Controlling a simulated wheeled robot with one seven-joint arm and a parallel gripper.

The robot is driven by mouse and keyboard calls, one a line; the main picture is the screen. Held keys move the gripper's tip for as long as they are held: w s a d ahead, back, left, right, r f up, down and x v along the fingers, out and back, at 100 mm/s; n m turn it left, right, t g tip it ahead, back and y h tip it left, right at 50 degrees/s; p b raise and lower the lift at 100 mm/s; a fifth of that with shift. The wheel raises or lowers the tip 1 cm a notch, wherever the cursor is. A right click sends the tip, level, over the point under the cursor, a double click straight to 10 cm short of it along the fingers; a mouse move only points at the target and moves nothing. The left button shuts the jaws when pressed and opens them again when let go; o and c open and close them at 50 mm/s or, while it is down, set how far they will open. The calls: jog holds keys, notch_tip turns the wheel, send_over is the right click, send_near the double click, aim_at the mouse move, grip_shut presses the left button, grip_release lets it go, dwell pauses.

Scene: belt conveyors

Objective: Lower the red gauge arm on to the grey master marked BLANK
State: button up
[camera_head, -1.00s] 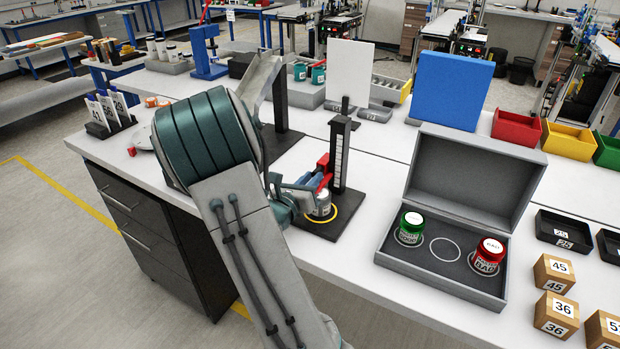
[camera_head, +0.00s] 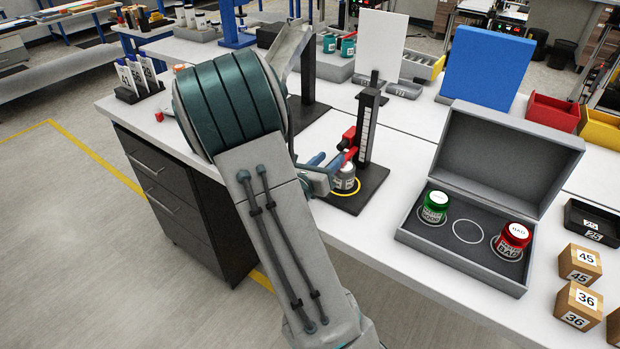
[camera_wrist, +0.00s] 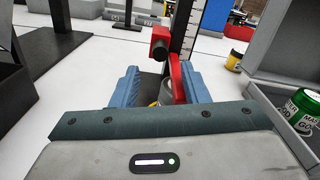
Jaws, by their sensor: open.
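The red gauge arm (camera_head: 349,136) is on the upright post (camera_head: 368,128) with the pale scale. It also shows in the wrist view (camera_wrist: 178,80), slanting down between my fingers. The grey master (camera_head: 345,179) stands upright inside the yellow ring on the dark base. A small part of it shows in the wrist view (camera_wrist: 166,93), behind the arm. I cannot read its mark or tell whether the arm touches it. My gripper (camera_head: 327,162) is open beside the arm and just above the master. Its blue fingers (camera_wrist: 160,82) are either side of the arm, apart.
A grey open case (camera_head: 450,258) stands right of the gauge, holding a green master (camera_head: 434,207) and a red master (camera_head: 512,241), with an empty ring between. Numbered wooden blocks (camera_head: 579,264) lie farther right. A white panel (camera_head: 377,43) stands behind the gauge.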

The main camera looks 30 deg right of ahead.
jog(key=v, duration=1)
jog(key=shift+b, duration=0.35)
jog(key=s+m+g, duration=0.2)
jog(key=s+d+m+g+y, duration=0.1)
jog(key=s+m+g, duration=0.1)
jog(key=s+m, duration=0.1)
jog(key=s+m+g+y, duration=0.1)
jog(key=s+m+g, duration=0.1)
jog(key=m, duration=0.1)
jog(key=shift+s+d, duration=0.25)
jog(key=shift+d, duration=0.15)
jog(key=s+a+f+m+g+y, duration=0.1)
jog(key=s+a+m+g+y, duration=0.15)
jog(key=s+m+y, duration=0.35)
jog(key=a+r+m+t+y, duration=0.2)
jog(key=a+m+y, duration=0.2)
jog(key=a, duration=0.3)
jog(key=a+r+m+t+y, duration=0.2)
jog(key=a+m+y, duration=0.2)
jog(key=a+m, duration=0.3)
jog(key=shift+w+a+m+y, duration=0.2)
jog(key=shift+a+m+y, duration=0.1)
jog(key=shift+a, duration=0.1)
jog(key=shift+t, duration=0.25)
